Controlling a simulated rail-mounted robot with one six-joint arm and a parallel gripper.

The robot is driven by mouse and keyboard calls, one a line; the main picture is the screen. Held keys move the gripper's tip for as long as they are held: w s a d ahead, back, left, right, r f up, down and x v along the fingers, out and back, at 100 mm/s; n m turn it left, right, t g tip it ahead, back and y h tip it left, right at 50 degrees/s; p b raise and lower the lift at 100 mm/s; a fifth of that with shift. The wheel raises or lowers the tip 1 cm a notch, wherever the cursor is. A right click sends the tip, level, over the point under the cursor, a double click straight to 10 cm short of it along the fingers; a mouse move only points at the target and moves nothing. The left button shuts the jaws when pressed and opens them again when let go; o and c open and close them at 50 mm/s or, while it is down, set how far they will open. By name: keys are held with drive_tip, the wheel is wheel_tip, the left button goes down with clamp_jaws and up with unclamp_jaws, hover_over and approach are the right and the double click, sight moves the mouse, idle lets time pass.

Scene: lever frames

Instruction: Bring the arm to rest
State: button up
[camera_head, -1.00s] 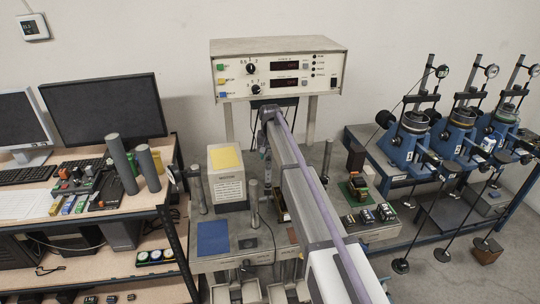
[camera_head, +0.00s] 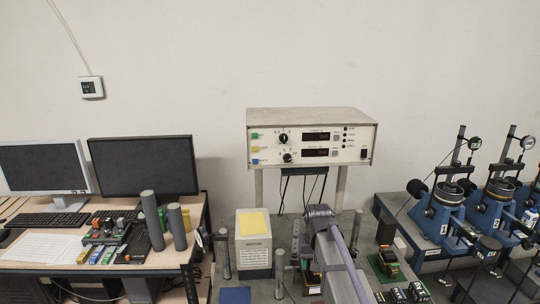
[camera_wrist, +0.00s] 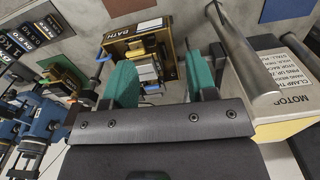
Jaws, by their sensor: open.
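My gripper (camera_wrist: 160,68) shows in the wrist view with its two green-padded fingers spread apart and nothing held between them. Beyond the fingers is a brown box marked BATH (camera_wrist: 118,38) holding several small blocks. A gap seems to lie between the fingers and the box. My arm (camera_head: 340,262), grey and purple, rises from the bottom of the head view in front of the bench. My gripper is hidden behind the arm in that view.
A metal post (camera_wrist: 246,55) stands close right of the fingers, beside a box labelled MOTOR (camera_wrist: 283,75). In the head view, a control console (camera_head: 311,137) stands behind the arm. Blue lever frames (camera_head: 440,210) are at right, a desk with monitors (camera_head: 145,166) at left.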

drive_tip(key=s+d+f+b, duration=0.1)
drive_tip(key=s+f+b, duration=0.2)
drive_tip(key=s, duration=0.6)
drive_tip(key=s+f+b, duration=0.4)
drive_tip(key=s+f, duration=0.2)
drive_tip(key=s, duration=0.4)
drive_tip(key=shift+s+d+f, duration=0.25)
drive_tip(key=shift+d, duration=0.15)
